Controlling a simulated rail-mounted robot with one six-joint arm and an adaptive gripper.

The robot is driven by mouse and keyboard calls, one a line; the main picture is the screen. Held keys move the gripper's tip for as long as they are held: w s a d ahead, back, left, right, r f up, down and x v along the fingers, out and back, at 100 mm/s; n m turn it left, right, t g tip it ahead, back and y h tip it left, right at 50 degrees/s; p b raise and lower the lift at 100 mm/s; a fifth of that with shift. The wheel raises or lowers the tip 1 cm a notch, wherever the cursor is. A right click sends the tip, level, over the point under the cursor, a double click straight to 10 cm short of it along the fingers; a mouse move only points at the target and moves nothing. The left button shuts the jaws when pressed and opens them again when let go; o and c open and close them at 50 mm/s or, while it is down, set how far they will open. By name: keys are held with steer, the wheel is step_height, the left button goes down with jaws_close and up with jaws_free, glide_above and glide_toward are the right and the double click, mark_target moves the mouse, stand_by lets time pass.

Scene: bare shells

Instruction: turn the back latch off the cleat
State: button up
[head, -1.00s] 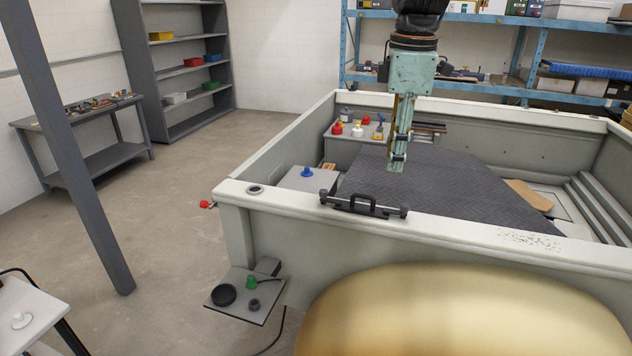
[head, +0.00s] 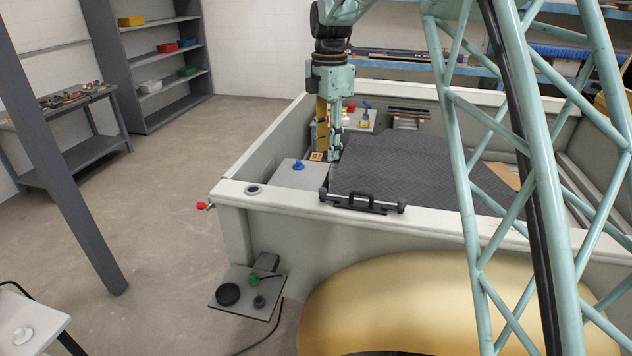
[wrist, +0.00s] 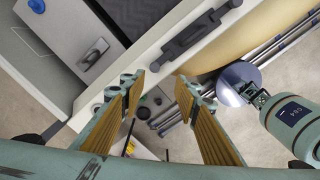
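A black bar-shaped fitting with a raised handle (head: 360,203) lies along the near rim at the edge of the dark quilted panel. It also shows in the wrist view (wrist: 200,36). A small silver fitting with a dark slot (wrist: 93,54) sits at the panel's edge in the wrist view. I cannot tell which of these is the back latch, and no cleat is clearly distinguishable. My gripper (head: 326,155) points down inside the shell, left of the dark panel. In the wrist view its two fingers (wrist: 158,84) are wide apart with nothing between them.
A blue knob (head: 298,165) stands on a grey box near the left wall. The cream rim (head: 430,220) of the shell runs along the front. A small shelf (head: 238,300) with a green knob and black parts hangs outside. My teal lattice link crosses the right side.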

mark_target(323, 189)
steer(key=shift+w+a+f, duration=0.3)
steer(key=shift+w+a, duration=0.15)
steer(key=shift+a, duration=0.2)
steer(key=shift+f+p, duration=0.5)
steer(key=shift+f, duration=6.4)
steer(key=c, duration=0.8)
